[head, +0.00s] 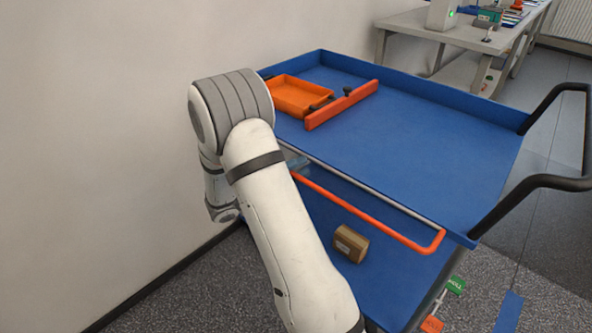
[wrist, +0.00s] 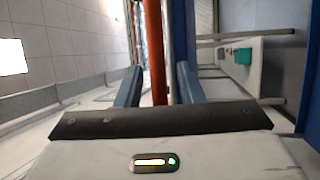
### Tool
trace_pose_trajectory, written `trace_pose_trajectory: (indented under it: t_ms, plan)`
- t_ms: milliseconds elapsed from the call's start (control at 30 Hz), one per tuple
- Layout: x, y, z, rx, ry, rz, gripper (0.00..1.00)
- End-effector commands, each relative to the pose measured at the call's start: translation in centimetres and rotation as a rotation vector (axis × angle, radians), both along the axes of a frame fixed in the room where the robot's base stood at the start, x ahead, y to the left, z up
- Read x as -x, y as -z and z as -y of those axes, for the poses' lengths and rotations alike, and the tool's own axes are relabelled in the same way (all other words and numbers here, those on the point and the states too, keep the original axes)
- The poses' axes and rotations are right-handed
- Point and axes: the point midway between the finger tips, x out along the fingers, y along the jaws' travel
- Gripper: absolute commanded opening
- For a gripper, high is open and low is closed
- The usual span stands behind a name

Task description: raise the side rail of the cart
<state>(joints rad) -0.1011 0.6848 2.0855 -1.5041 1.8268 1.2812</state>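The cart's side rail (head: 365,215) is an orange bar. In the head view it hangs below the near edge of the blue cart's top tray (head: 430,135), and its left part is hidden by my arm. In the wrist view the rail (wrist: 155,50) runs up the picture between the two blue-grey fingers of my gripper (wrist: 157,88). The fingers are apart, with a gap on each side of the rail. My arm hides most of the gripper in the head view.
An orange tray (head: 300,95) and an orange bar with a dark knob (head: 342,104) are on the cart's top. Black handles (head: 545,182) stick out at the right. A wall (head: 90,120) stands at the left.

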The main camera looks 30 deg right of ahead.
Motion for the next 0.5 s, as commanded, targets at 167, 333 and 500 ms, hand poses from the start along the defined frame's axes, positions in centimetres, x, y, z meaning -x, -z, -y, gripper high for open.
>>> trace_pose_trajectory:
  t_ms: [167, 333, 500]
  plan:
    - [0.0, 0.0, -0.04, 0.0, 0.0, 0.0, 0.29]
    - [0.0, 0.0, -0.06, 0.0, 0.0, 0.0, 0.15]
    - [0.0, 0.02, -0.08, -0.001, 0.0, 0.0, 0.01]
